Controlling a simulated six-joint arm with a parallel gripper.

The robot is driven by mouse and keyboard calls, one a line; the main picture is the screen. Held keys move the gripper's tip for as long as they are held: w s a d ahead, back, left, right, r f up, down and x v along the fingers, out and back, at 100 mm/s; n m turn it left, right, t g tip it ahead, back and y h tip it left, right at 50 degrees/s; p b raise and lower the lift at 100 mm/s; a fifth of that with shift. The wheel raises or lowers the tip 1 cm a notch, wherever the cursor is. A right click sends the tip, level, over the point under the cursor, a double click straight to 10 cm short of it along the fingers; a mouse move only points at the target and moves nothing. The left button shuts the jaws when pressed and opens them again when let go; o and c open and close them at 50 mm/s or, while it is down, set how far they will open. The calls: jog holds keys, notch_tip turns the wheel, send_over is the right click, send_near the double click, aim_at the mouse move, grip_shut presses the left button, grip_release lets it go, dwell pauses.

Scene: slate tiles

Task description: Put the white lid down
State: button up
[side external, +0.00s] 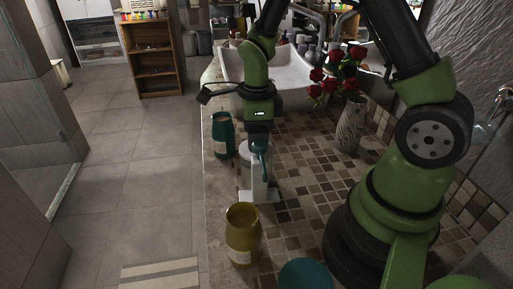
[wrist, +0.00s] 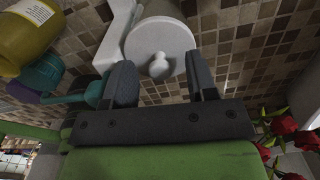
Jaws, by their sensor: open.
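The white lid (wrist: 160,42) is a round disc with a small knob, seen in the wrist view just beyond my fingertips. It appears to lie on top of a pale round canister (side external: 246,168), but I cannot tell how squarely it sits. My gripper (wrist: 163,78) is open, with one finger on each side of the knob and clear space between finger and knob. In the side view my gripper (side external: 259,140) points down over the canister and hides most of the lid.
A white stand (side external: 260,192) with a teal brush-like item is right beside the canister. A yellow jar (side external: 243,238) stands in front and a teal jar (side external: 222,138) at the back left. A patterned vase (side external: 350,125) holds red roses. Tiled counter is clear to the canister's right.

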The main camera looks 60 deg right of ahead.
jog(key=shift+f, duration=0.45)
jog(key=shift+c, duration=0.2)
grip_shut()
jog(key=shift+r, duration=0.1)
